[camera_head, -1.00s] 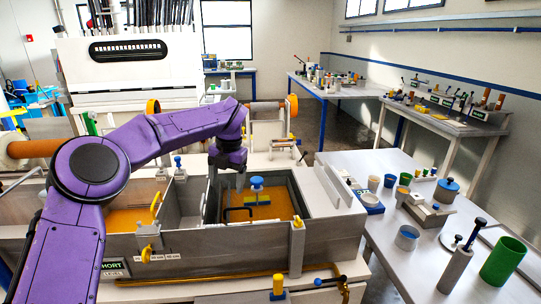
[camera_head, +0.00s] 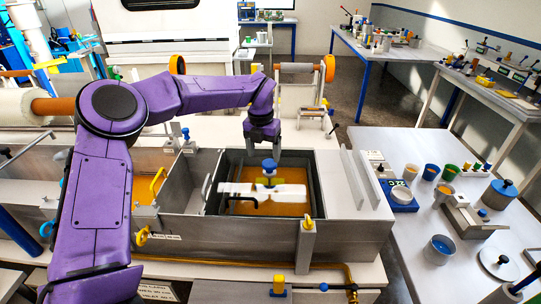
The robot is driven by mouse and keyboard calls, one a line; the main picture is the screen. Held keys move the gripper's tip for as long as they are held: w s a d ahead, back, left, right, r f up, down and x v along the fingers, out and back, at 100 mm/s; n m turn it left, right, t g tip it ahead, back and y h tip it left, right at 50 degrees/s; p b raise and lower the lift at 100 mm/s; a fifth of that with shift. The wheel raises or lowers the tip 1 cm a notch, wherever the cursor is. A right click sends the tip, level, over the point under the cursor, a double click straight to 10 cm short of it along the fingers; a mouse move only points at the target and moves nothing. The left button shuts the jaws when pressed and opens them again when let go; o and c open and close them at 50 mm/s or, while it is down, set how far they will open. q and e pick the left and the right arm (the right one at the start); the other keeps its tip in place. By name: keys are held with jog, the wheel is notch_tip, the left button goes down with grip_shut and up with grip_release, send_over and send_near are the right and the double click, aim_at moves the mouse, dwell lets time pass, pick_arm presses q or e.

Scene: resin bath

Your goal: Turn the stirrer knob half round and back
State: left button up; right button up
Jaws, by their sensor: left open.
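The blue stirrer knob (camera_head: 269,165) stands upright over the dark-rimmed resin bath (camera_head: 314,178), which holds amber liquid. A yellow-green part shows just below the knob. Bright white flat shapes (camera_head: 286,193) lie on either side of it, and I cannot tell what they are. My left gripper (camera_head: 263,147) is open, fingers pointing down, just above and behind the knob in the picture. It looks empty, and I cannot tell whether it touches the knob. A black bent handle (camera_head: 240,199) is at the bath's left front. My right gripper is not in view.
A grey metal trough (camera_head: 340,230) surrounds the bath, with yellow valves and a brass pipe (camera_head: 220,263) along its front. Upright metal plates (camera_head: 363,178) stand right of the bath. The right table (camera_head: 385,142) holds cups and fixtures.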

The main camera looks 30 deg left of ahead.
aim_at(271, 160)
pick_arm(q)
jog(key=shift+s+d+f, duration=0.3)
jog(key=shift+s+d, duration=0.05)
jog(key=shift+s, duration=0.2)
jog(key=shift+s+d+f, duration=0.3)
jog(key=shift+s, duration=0.2)
jog(key=shift+d, duration=0.1)
jog(key=shift+g, duration=0.5)
jog(key=w+f, duration=0.2)
jog(key=w, duration=0.1)
jog(key=w+f, duration=0.1)
jog(key=shift+w, duration=0.4)
jog(key=shift+c, duration=1.2)
jog(key=shift+r, duration=0.1)
jog(key=c, duration=0.5)
jog(key=shift+s+a+r, duration=0.1)
jog(key=shift+a, duration=0.1)
jog(key=shift+c, duration=1.4)
jog(key=shift+s+r, duration=0.25)
jog(key=shift+s, duration=0.35)
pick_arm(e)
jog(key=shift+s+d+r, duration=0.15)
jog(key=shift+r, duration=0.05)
